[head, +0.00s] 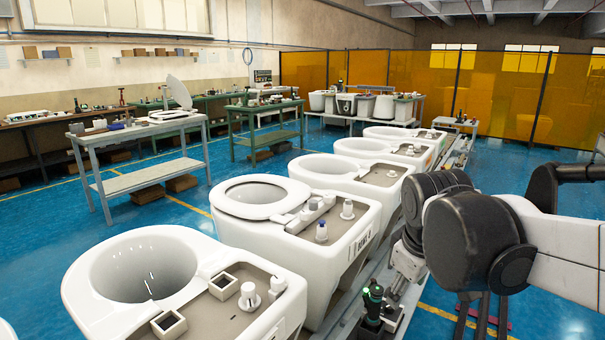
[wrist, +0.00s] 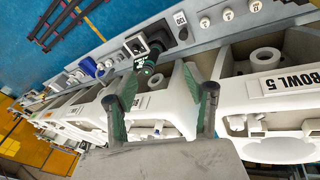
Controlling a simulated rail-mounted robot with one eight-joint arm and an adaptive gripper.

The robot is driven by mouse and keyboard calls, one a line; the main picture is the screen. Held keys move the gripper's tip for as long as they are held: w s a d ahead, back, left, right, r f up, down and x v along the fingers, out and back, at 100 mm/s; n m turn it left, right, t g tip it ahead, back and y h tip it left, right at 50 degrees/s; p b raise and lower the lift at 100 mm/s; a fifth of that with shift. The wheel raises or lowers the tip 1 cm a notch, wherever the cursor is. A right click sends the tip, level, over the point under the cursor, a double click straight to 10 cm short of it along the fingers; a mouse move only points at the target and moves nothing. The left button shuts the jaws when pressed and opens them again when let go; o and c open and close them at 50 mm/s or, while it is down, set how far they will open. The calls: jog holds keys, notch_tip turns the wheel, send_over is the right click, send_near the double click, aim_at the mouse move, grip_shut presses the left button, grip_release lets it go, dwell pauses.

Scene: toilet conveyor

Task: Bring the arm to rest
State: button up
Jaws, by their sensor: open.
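My gripper (wrist: 159,94) shows in the wrist view with its two green fingers spread apart and nothing between them. My arm (head: 470,235) is bent in the head view and reaches in from the right, beside the row of white toilet bowls. The fingertips cannot be made out clearly in the head view. In the wrist view the fingers overlap white bowl housings in the picture; whether they touch cannot be told. A bowl with a "BOWL 5" label (wrist: 290,82) lies right of the fingers.
White toilet bowls (head: 150,240) line the conveyor, one with a seat ring (head: 262,210). A dark green-and-black fitting (wrist: 146,66) and a small box-shaped part sit on the conveyor edge. Green workbenches (head: 265,108) and orange screens (head: 490,90) stand farther back. Blue floor is open at left.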

jog(key=s+f+m+t+p, duration=0.1)
jog(key=s+m+t, duration=0.2)
jog(key=s+m, duration=0.4)
jog(key=shift+s+d+y+p, duration=0.2)
jog(key=shift+s+y+p, duration=0.15)
jog(key=shift+s, duration=2.05)
